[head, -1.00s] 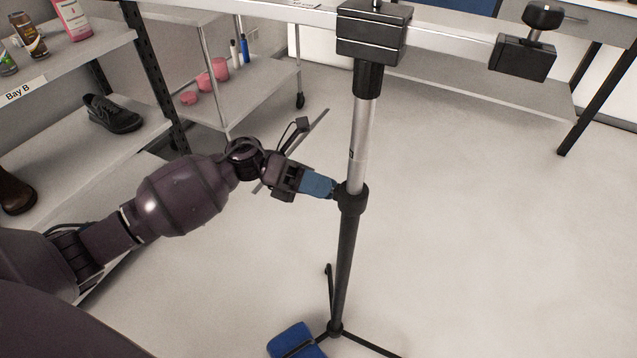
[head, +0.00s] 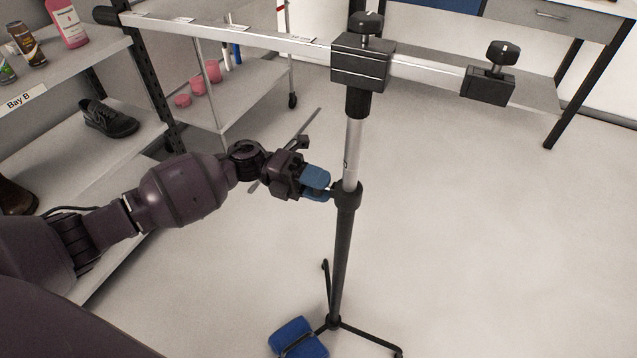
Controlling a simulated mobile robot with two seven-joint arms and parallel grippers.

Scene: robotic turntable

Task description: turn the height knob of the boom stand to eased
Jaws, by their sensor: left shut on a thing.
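The boom stand has a black lower tube (head: 342,255), a silver inner tube (head: 353,150) and a black collar (head: 345,194) where they meet. A black clamp block (head: 360,66) on top carries the silver boom (head: 255,38). My left gripper (head: 326,190), with blue fingers, is shut at the left side of the collar. The height knob is hidden between the fingers; only a thin dark piece shows between them and the collar. The knob's setting cannot be read. My right gripper is not in view.
A shelf (head: 60,150) with shoes and bottles stands at the left. A cart (head: 255,95) and a desk (head: 552,28) stand behind. A blue weight (head: 297,338) lies on the stand's foot. The floor at the right is clear.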

